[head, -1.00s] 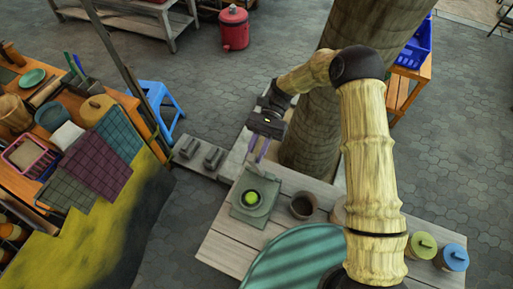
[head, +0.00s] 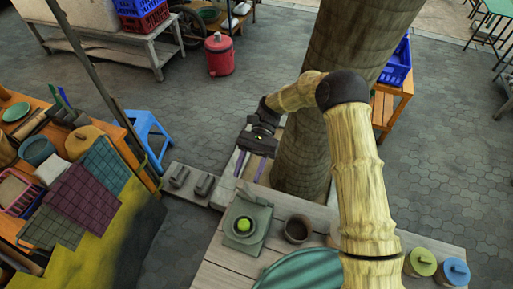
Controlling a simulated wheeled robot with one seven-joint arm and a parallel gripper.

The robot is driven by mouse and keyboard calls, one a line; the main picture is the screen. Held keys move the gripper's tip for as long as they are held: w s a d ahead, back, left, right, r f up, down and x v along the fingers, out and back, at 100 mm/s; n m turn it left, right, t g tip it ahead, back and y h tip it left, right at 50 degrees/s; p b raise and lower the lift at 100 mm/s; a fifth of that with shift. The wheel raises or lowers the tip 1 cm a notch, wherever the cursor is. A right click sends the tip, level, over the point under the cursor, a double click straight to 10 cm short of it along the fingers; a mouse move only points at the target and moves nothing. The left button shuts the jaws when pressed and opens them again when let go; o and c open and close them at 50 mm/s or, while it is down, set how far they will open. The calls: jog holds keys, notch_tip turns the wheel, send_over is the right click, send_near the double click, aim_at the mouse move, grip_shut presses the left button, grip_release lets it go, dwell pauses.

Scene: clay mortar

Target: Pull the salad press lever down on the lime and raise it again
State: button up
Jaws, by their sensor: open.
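The salad press (head: 263,213) is a grey-green device lying on the near wooden table. A bright green lime (head: 244,225) sits in its round cup, in plain view from above. I cannot clearly make out the lever; a flat part of the press extends at its far right. My gripper (head: 250,174) is beyond the press, toward the top of the picture, and points down with its two purple fingers apart. It is open, with nothing visible between the fingers, and is apart from the press and lime.
A dark brown cup (head: 297,229) stands right of the press, and a teal round tray (head: 305,271) lies nearer. A thick trunk (head: 330,90) rises just right of my gripper. Lidded jars (head: 420,262) stand at right. A low bench with grey blocks (head: 190,183) is at left.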

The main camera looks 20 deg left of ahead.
jog(key=v, duration=1)
jog(key=shift+w+d, duration=0.15)
jog(key=shift+b, duration=0.3)
dwell(0.3)
jog(key=s+d+f+t+b, duration=0.1)
jog(key=s+d+t+b, duration=0.2)
jog(key=d+t, duration=0.5)
jog(key=s+d+f+t+b, duration=0.1)
jog(key=s+d+t+b, duration=0.2)
jog(key=d, duration=2)
jog(key=s+t, duration=0.3)
jog(key=t, duration=0.3)
jog(key=shift+s+d, duration=0.2)
jog(key=shift+s, duration=0.15)
